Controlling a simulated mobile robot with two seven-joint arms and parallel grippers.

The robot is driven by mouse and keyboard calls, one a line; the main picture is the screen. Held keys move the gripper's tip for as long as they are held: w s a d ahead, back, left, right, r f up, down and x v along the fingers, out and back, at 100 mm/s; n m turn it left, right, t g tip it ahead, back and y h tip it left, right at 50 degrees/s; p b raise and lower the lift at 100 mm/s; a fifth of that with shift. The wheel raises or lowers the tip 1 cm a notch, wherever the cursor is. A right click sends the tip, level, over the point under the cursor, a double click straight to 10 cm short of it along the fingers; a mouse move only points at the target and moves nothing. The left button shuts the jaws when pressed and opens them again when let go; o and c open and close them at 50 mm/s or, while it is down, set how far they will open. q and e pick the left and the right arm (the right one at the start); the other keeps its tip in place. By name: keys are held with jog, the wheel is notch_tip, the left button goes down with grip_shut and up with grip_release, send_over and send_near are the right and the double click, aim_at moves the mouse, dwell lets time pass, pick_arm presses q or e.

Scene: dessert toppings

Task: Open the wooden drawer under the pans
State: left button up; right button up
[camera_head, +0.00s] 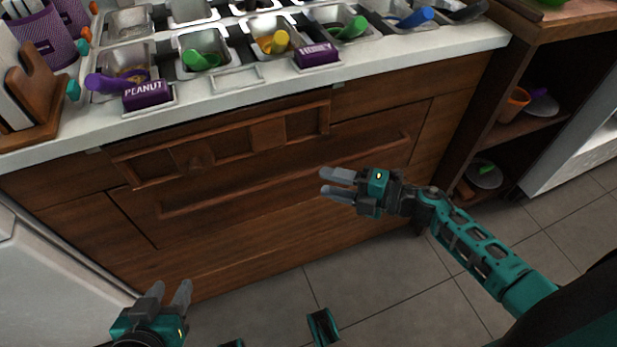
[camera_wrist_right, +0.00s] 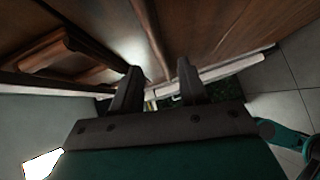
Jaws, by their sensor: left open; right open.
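The wooden drawer (camera_head: 240,190) is a brown panel in the cabinet front below the counter with the metal pans (camera_head: 203,50). A long wooden rail handle (camera_head: 290,178) runs along it. The drawer looks shut. My right gripper (camera_head: 333,184) is open and empty in front of the handle's right part; I cannot tell how close it is. In the right wrist view its open fingers (camera_wrist_right: 156,92) show, with wooden panels beyond them. My left gripper (camera_head: 170,293) is open and empty, low at the left, in front of the cabinet and apart from it.
A purple peanut label (camera_head: 147,95) and another purple label (camera_head: 317,55) stand on the white counter (camera_head: 420,52). A wooden shelf unit (camera_head: 520,125) with bowls is at the right. A white appliance (camera_head: 50,290) is at the left. The tiled floor (camera_head: 390,275) in front is open.

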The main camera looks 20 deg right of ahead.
aim_at(304, 176)
jog(key=x, duration=0.5)
jog(key=shift+w+a+b, duration=0.2)
jog(key=shift+w+b, duration=0.1)
jog(key=shift+b, duration=0.1)
jog(key=shift+c, duration=0.3)
grip_shut()
